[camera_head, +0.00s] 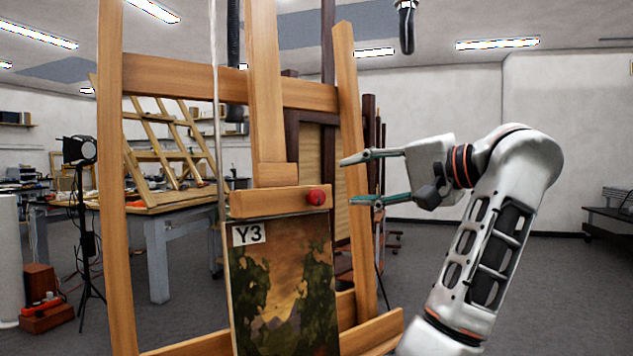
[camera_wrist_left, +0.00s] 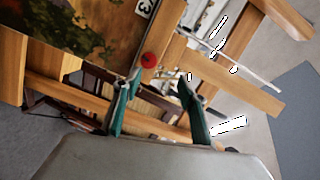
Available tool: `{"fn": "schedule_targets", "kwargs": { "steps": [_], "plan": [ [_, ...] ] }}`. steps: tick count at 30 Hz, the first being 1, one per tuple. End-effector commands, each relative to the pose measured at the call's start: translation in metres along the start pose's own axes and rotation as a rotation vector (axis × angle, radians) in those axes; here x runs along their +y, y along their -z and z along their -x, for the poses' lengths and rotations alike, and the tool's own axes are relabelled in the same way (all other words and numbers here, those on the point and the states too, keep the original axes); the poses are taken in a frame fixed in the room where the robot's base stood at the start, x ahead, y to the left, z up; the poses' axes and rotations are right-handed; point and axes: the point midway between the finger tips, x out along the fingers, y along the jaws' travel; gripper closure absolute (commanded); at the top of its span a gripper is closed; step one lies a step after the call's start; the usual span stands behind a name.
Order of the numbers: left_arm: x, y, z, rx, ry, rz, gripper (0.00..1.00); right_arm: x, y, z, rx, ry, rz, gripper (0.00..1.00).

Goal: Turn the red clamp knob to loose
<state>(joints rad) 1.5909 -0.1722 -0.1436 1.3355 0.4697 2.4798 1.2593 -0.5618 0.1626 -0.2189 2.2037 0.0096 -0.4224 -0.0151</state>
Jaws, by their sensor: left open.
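The red clamp knob (camera_head: 317,197) is a small round knob at the right end of a wooden clamp bar (camera_head: 262,204) on the easel. The bar sits on the top edge of a painting (camera_head: 285,290) labelled Y3. My left gripper (camera_head: 350,181) is open and empty, its two teal-backed fingers pointing left toward the knob from the right, with a visible gap. In the left wrist view the red knob (camera_wrist_left: 149,60) lies just beyond the open fingertips (camera_wrist_left: 152,83), between them across the picture. My right gripper is not in view.
The wooden easel's right upright (camera_head: 351,170) stands right by the fingertips. A workbench (camera_head: 155,225) with a wooden frame and a studio lamp (camera_head: 79,150) stand behind on the left.

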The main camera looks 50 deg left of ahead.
Motion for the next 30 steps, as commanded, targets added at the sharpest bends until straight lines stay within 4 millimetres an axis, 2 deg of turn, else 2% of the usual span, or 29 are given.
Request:
{"fn": "schedule_targets", "kwargs": {
  "steps": [1,4,12,18,24,30],
  "plan": [
    [-0.012,-0.004,-0.001,0.004,0.011,-0.120,0.58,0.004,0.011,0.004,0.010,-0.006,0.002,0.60],
    [-0.010,-0.005,-0.006,0.007,0.036,-0.402,0.58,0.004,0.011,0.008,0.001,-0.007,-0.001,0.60],
    [0.004,-0.006,-0.016,-0.010,0.111,-1.177,0.58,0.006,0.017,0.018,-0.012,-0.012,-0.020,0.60],
    [0.021,-0.006,-0.021,-0.041,0.163,-1.661,0.58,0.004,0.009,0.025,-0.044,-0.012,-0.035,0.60],
    [0.033,-0.007,-0.025,-0.063,0.187,-1.891,0.58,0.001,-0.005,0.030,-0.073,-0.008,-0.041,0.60],
    [0.033,-0.005,-0.041,-0.070,0.190,-1.918,0.58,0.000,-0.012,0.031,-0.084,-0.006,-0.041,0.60]
  ]
}}
